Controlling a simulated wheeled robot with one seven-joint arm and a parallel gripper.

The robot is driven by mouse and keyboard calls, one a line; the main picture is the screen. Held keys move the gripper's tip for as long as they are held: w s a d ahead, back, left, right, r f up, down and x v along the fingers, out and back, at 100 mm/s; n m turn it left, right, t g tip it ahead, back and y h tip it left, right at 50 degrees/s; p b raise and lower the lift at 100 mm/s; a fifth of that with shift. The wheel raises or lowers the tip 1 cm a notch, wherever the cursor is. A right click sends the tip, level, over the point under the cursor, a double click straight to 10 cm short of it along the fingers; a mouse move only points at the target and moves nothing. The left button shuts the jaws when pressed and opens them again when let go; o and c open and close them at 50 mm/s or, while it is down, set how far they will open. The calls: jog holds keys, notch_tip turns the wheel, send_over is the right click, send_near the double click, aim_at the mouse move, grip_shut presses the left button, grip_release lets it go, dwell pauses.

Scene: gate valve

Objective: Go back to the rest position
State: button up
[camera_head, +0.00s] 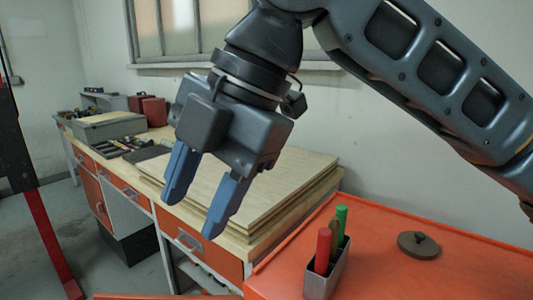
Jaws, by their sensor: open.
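My gripper (203,207) hangs in the middle of the head view with its two blue fingers spread apart and pointing down. Nothing is between the fingers. It appears in front of the wooden workbench, and its distance from the bench cannot be told. My arm comes in from the upper right. No gate valve can be made out in this view.
A metal holder (328,272) with red and green sticks stands on an orange surface (385,275), beside a round brown disc (418,245). Stacked boards (290,185) lie on the workbench. A grey box (105,126) and tools are at the bench's far end. Floor shows at the left.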

jog(key=a+f+m+t+y, duration=0.2)
jog(key=a+m+y, duration=0.55)
jog(key=y, duration=0.25)
jog(key=s+d+f+m+t+h, duration=0.2)
jog(key=d+f+m+t+h, duration=0.4)
jog(key=d+f+m+t, duration=1.1)
jog(key=s+d+f+m+g+h, duration=0.3)
jog(key=s+d+f+m+h, duration=0.35)
jog(key=s+d+f, duration=0.4)
jog(key=s+d+r+h, duration=0.15)
jog(key=s+d, duration=0.25)
jog(key=s, duration=0.5)
jog(key=s+d+r+h, duration=0.15)
jog(key=s+d, duration=0.25)
jog(key=s, duration=0.4)
notch_tip(320, 180, down, 10)
jog(key=b, duration=1)
jog(key=shift+s+r+n+g, duration=0.15)
jog(key=shift+s+n+g, duration=0.15)
jog(key=shift+g, duration=0.1)
